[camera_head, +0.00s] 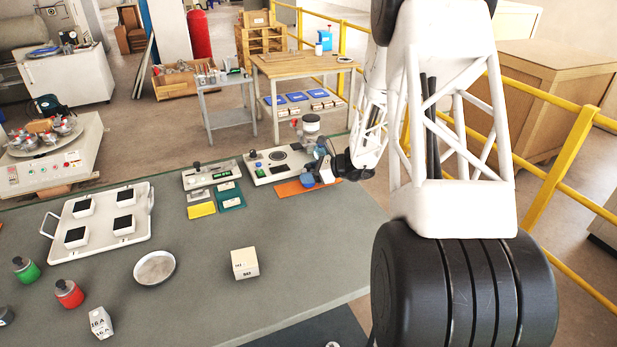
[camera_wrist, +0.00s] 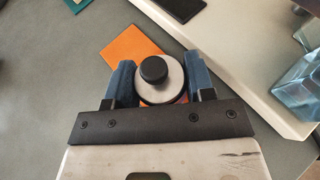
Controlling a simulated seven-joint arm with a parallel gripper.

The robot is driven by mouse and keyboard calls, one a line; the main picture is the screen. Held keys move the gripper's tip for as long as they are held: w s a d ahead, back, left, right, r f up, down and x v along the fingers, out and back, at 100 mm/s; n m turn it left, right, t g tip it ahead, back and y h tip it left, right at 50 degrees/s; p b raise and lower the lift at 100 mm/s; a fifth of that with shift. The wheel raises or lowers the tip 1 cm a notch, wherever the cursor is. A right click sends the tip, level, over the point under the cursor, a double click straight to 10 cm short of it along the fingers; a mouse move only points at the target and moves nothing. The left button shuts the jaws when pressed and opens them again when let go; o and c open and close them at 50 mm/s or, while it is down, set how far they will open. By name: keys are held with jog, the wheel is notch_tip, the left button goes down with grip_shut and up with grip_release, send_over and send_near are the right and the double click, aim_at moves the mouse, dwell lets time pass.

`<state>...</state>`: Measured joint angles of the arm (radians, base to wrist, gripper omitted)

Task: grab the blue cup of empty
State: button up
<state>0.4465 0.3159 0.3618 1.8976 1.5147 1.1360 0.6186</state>
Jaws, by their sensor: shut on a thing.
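My gripper (camera_head: 322,170) is at the far edge of the grey table, over an orange mat (camera_head: 291,187). In the wrist view my gripper (camera_wrist: 160,88) has its two blue fingers shut on either side of a round lidded cup (camera_wrist: 173,95) with a pale rim and a black knob. I take this as the blue cup; its side wall is hidden from above in the wrist view. In the head view a blue patch shows at the fingertips, and I cannot tell cup from finger there. I cannot tell whether the cup touches the mat (camera_wrist: 128,50).
A white device (camera_head: 262,176) stands just behind my gripper. A white tray (camera_head: 90,240) with several blocks, a round dish (camera_head: 155,268), a green cup (camera_head: 26,270), a red cup (camera_head: 69,294) and a beige block (camera_head: 244,263) are on the table. The table's right middle is clear.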

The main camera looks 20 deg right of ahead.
jog(key=shift+r, duration=0.15)
jog(key=shift+r, duration=4.9)
